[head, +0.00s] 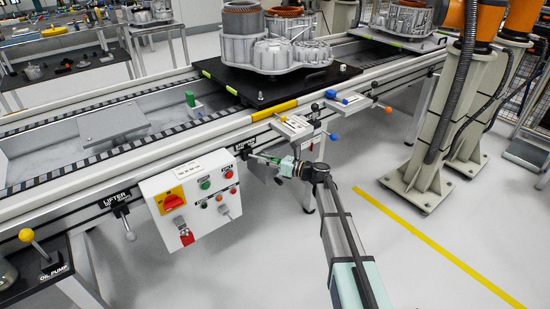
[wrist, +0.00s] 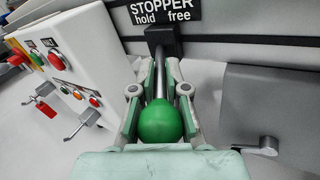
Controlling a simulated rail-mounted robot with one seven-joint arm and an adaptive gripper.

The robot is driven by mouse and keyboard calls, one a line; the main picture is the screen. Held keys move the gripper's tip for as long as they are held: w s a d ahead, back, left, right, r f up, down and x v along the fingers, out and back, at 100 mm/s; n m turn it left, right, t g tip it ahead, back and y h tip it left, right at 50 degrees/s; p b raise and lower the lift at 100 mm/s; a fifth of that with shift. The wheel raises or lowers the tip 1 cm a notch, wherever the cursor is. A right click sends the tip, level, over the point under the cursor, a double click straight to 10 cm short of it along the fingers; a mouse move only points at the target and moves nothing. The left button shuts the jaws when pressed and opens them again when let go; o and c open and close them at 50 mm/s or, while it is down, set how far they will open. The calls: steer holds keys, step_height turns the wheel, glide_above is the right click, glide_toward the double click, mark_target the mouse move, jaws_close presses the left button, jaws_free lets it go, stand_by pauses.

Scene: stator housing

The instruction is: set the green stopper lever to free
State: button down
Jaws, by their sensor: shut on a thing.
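The stopper lever has a green ball knob (wrist: 161,122) on a metal rod that comes out of a black block (wrist: 163,42). Above it a black sign (wrist: 153,11) reads "STOPPER", with "hold" at left and "free" at right. The knob lies almost straight below the block in the wrist view, so I cannot tell its setting. My gripper (wrist: 161,72) is shut on the lever, one finger on each side of its rod and knob. In the head view my gripper (head: 264,160) is at the conveyor's front side and hides most of the lever.
A white control box (head: 190,197) with buttons and a red-yellow switch is left of my gripper. Levers with blue (head: 331,93) and orange (head: 334,137) knobs are to the right. A black pallet (head: 273,86) carries a stator housing (head: 262,48). A small green block (head: 191,99) stands on the conveyor.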

steer(key=c, duration=1.2)
jaws_free()
steer(key=shift+d, duration=0.1)
steer(key=v, duration=1.1)
steer(key=shift+s+d, duration=0.15)
steer(key=shift+d, duration=0.25)
